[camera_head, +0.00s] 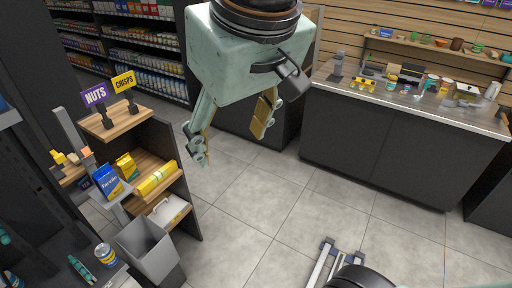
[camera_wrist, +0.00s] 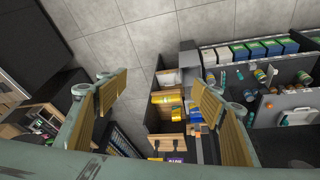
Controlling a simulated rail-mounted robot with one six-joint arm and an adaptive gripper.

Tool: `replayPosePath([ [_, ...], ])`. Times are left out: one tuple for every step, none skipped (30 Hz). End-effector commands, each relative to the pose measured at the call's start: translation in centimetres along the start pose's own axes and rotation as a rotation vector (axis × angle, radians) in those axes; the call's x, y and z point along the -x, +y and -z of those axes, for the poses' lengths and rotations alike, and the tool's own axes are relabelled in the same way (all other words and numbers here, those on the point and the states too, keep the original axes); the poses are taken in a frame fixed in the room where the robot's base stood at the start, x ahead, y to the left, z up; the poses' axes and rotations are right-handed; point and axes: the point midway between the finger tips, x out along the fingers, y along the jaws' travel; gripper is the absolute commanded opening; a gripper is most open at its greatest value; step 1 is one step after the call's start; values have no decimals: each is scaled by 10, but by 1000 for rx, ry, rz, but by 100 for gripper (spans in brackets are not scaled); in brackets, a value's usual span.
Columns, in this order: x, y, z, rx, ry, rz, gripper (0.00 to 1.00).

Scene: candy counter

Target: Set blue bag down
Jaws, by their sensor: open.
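The blue bag (camera_head: 108,182) with a yellow lower part stands upright on a small grey plate at the left, beside the wooden shelf unit. It looks to be the small blue shape in the wrist view (camera_wrist: 196,116), but that is too small to be sure. My gripper (camera_head: 232,135) hangs high over the open floor, to the right of the bag and well apart from it. Its jaws are spread wide, with nothing between them; the wrist view (camera_wrist: 158,92) also shows the two fingers apart.
The wooden shelf unit carries NUTS (camera_head: 95,95) and CRISPS (camera_head: 124,81) signs. Yellow packs (camera_head: 157,179) lie on its shelf. A grey bin (camera_head: 148,243) stands in front, with a can (camera_head: 105,255) to its left. A dark counter (camera_head: 385,150) stands at right; the tiled floor between is clear.

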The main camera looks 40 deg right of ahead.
Motion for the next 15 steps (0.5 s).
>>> replayPosePath([
  [4, -1, -13, -5, -2, 7, 61],
  [6, -2, -20, -6, -4, 11, 61],
  [9, -3, -28, -9, -8, 16, 61],
  [10, -4, -35, -11, -12, 20, 61],
  [12, -5, -41, -13, -13, 24, 61],
  [14, -6, -48, -15, -17, 29, 61],
  [15, -7, -53, -16, -19, 32, 61],
  [16, -7, -57, -17, -22, 34, 61],
  [18, -8, -62, -18, -24, 38, 61],
  [19, -8, -65, -20, -25, 40, 61],
  [20, -9, -68, -21, -27, 42, 61],
  [20, -9, -72, -22, -30, 44, 61],
  [20, -10, -74, -23, -32, 46, 61],
  [21, -10, -76, -23, -33, 47, 61],
  [21, -10, -77, -23, -35, 48, 61],
])
